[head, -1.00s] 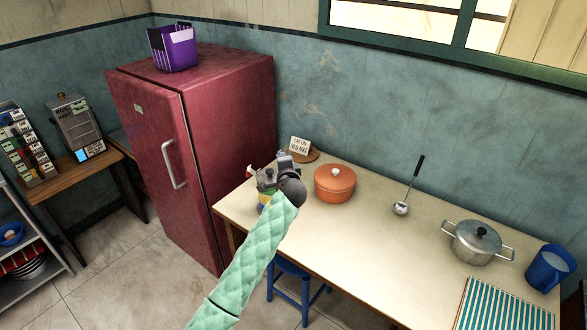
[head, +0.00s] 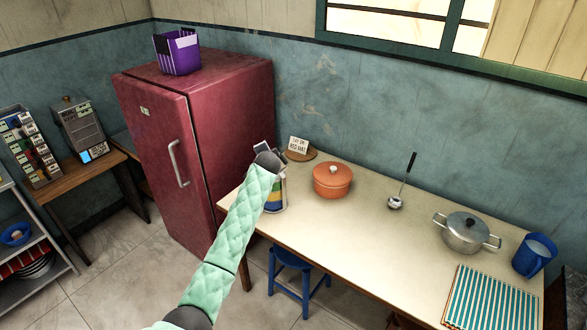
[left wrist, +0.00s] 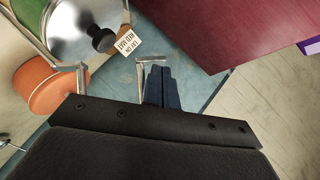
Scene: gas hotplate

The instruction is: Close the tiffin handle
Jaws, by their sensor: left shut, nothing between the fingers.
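The tiffin (head: 275,196), striped in bright colours, stands at the left end of the table, partly hidden behind my left arm. In the left wrist view its shiny metal lid (left wrist: 68,35) with a black knob shows at the upper left. Thin metal strips (left wrist: 81,78) show beside the lid and near my fingers; I cannot tell clearly which belong to the handle. My left gripper (head: 263,147) is above the tiffin; its dark fingers, seen in the left wrist view (left wrist: 158,72), are shut and empty. Contact with the handle cannot be told. My right gripper is out of view.
An orange pot (head: 332,181) stands right of the tiffin, with a small sign (head: 299,145) on a round board behind. A red fridge (head: 237,120) stands to the left.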

